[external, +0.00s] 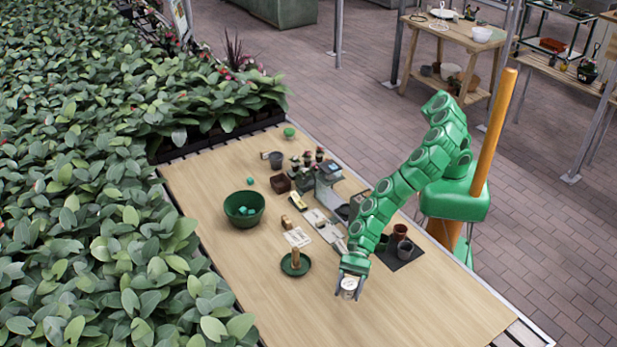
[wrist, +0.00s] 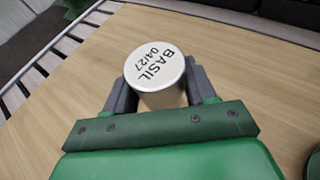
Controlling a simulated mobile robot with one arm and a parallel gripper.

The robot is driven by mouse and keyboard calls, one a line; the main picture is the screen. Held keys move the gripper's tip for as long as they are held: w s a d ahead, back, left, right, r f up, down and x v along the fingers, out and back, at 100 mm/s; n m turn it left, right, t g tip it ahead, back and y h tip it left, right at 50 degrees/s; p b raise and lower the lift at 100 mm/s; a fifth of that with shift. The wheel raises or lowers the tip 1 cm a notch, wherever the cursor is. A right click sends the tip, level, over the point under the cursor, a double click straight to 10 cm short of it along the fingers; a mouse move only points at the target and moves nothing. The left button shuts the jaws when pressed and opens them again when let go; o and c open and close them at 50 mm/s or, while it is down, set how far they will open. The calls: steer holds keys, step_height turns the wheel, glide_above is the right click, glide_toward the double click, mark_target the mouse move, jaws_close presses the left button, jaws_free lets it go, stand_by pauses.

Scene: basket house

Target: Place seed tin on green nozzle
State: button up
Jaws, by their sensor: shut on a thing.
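The seed tin (wrist: 155,66) is a pale round tin with a white lid marked "BASIL 04/27". My gripper (wrist: 155,92) is shut on it, with one grey finger on each side. In the external view the tin (external: 349,283) is at the end of my arm, over the near part of the wooden table. I cannot tell its height above the table.
A green bowl (external: 259,215) with teal pieces stands at left. A green saucer with a wooden post and card (external: 296,264) stands left of my gripper. Pots on a dark mat (external: 410,256) and a scale (external: 329,172) lie beyond. The near table end (external: 420,315) is clear.

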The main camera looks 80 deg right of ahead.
steer(key=w+d+r+m+t, duration=0.3)
steer(key=w+d, duration=1.5)
steer(key=w, duration=0.4)
steer(key=w+d+r+m+t+h, duration=0.15)
steer(key=w+d, duration=0.45)
steer(key=d, duration=0.6)
steer(key=w+d+m+t+h, duration=0.15)
steer(key=w+d, duration=0.45)
steer(key=d, duration=0.6)
steer(key=w+d+r+m+t+h, duration=0.1)
steer(key=w+d, duration=0.1)
steer(key=d, duration=1.1)
steer(key=w+d+r+m+t+h, duration=0.1)
steer(key=d+r+m+t, duration=0.1)
steer(key=d, duration=1.1)
steer(key=s+d+r+m+t+h, duration=0.1)
steer(key=s+d+m+h, duration=0.15)
steer(key=d, duration=1.05)
steer(key=s+d+r+m+t+h, duration=0.1)
steer(key=s+d, duration=0.3)
steer(key=d, duration=0.9)
glide_above(289, 129)
steer(key=shift+s+f, duration=0.1)
steer(key=shift+f, duration=5.15)
steer(key=shift+f+n, duration=0.25)
steer(key=shift+f, duration=1.25)
